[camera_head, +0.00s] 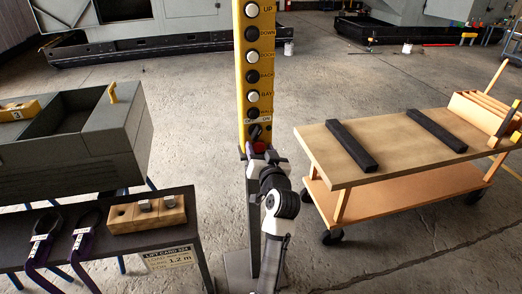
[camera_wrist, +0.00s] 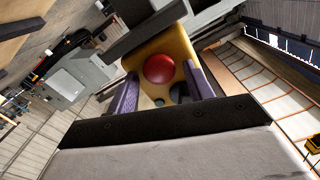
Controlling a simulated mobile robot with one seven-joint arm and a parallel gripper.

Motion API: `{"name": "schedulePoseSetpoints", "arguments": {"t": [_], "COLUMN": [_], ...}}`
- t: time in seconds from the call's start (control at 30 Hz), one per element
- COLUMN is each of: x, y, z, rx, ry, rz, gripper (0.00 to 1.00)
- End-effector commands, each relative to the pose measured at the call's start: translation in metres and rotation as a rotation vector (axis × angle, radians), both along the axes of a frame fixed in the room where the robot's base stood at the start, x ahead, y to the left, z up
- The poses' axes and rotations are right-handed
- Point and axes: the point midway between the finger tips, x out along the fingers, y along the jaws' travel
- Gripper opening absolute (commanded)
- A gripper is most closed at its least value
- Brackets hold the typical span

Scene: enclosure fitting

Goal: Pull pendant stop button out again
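The yellow pendant (camera_head: 241,75) hangs upright in the middle of the head view, with a column of black and white labelled buttons. Its red stop button (camera_head: 259,147) shows at the lower end, partly hidden by my arm. In the wrist view the round red button (camera_wrist: 159,68) faces the camera on the pendant's yellow end (camera_wrist: 150,47). My gripper (camera_wrist: 160,72) is open, with one purple finger on each side of the button and a visible gap to it. In the head view my gripper is just below the pendant and mostly hidden by the wrist.
An orange cart (camera_head: 395,150) with two dark bars and a wooden crate stands at the right. A grey case (camera_head: 110,135) and a dark bench (camera_head: 190,235) with purple slings and a wooden block are at the left. Open concrete floor lies behind the pendant.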

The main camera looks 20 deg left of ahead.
Motion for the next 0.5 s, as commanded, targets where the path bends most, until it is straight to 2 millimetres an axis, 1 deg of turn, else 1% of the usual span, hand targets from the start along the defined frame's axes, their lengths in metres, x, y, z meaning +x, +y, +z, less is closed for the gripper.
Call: {"name": "schedulePoseSetpoints", "arguments": {"t": [0.03,0.37,0.4,0.5], "x": [-0.0001,-0.0002,-0.0002,-0.0005], "y": [-0.0001,-0.0002,-0.0002,-0.0007], "z": [0.0000,0.0000,0.0000,-0.0002], "rx": [0.000,0.000,0.000,0.000], "ry": [0.000,0.000,0.000,0.000], "rz": [0.000,0.000,0.000,0.000], "gripper": [0.45,0.01,0.00,0.00]}}
